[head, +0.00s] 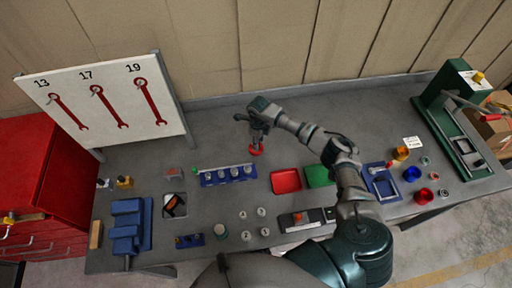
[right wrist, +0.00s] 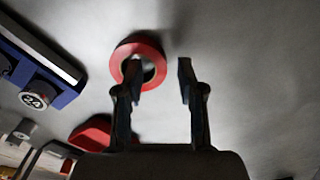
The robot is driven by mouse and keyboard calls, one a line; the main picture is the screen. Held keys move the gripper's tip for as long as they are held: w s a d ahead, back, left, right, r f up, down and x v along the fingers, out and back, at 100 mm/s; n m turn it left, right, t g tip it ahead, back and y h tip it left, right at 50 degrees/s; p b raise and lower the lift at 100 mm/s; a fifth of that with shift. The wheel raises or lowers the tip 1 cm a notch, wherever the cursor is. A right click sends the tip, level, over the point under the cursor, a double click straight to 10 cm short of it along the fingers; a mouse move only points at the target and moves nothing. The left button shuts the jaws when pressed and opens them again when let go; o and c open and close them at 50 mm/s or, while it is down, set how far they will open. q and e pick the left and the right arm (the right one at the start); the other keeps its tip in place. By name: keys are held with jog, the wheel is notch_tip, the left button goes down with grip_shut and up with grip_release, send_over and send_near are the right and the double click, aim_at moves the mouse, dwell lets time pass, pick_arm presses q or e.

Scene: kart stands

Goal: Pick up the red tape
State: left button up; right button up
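The red tape (head: 257,152) is a small red ring on the grey table, behind the blue holder. My right gripper (head: 252,132) is just above it, open and empty. In the right wrist view the tape (right wrist: 152,50) shows as a red ring. The left finger overlaps the ring's lower part and its hole, and the right finger is outside the ring, to its right. I cannot tell whether a finger touches the tape. My left gripper is not in view.
A blue holder with several round pieces (head: 228,176) is left of the tape. A red tray (head: 285,181) and a green tray (head: 319,176) are in front. A wrench board (head: 105,100) stands at the left, a green machine (head: 455,120) at the right. The table behind the tape is clear.

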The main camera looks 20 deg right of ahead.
jog(key=shift+f, duration=0.65)
grip_shut()
jog(key=shift+r, duration=0.15)
